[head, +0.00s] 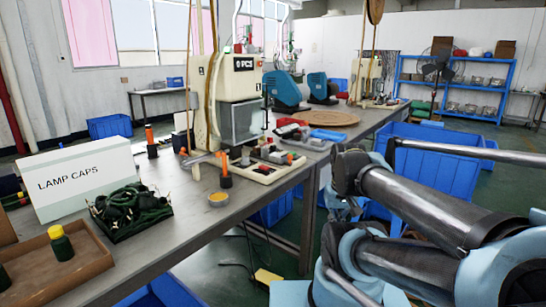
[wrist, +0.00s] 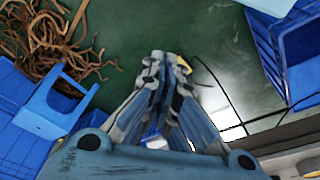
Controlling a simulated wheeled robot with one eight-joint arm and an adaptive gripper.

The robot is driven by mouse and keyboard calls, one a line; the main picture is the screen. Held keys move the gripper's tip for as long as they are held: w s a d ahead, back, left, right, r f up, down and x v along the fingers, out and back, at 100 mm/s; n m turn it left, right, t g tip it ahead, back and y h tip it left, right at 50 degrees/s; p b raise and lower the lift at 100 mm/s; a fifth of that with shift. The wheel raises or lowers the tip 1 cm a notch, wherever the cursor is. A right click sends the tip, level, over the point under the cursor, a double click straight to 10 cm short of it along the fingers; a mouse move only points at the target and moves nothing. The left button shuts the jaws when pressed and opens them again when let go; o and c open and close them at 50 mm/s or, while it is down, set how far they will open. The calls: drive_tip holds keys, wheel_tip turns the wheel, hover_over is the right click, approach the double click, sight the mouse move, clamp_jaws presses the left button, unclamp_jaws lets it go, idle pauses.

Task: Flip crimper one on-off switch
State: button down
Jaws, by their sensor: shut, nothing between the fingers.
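A cream crimping machine marked PCS (head: 238,85) stands on the grey workbench left of centre in the head view. A similar, smaller-looking cream machine (head: 365,78) stands farther back on the bench. I cannot tell from a label which is crimper one, and no on-off switch can be made out on either. In the wrist view my gripper (wrist: 164,62) has its fingers together with nothing between them, above the green floor. My arm fills the right of the head view, apart from the PCS machine; the fingertips cannot be made out there.
A LAMP CAPS box (head: 80,180), a tray of dark green cables (head: 130,211) and a brown tray (head: 50,275) stand on the near bench. Blue crates (head: 440,165) stand right of the bench. In the wrist view, brown strands (wrist: 55,35) lie at upper left.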

drive_tip(key=shift+r, duration=0.1)
wheel_tip(320, 180, up, 22)
drive_tip(key=n+g, duration=0.2)
drive_tip(key=n, duration=2.6)
hover_over(260, 167)
drive_tip(key=shift+w, duration=0.15)
wheel_tip(260, 167, down, 14)
drive_tip(key=shift+f, duration=0.1)
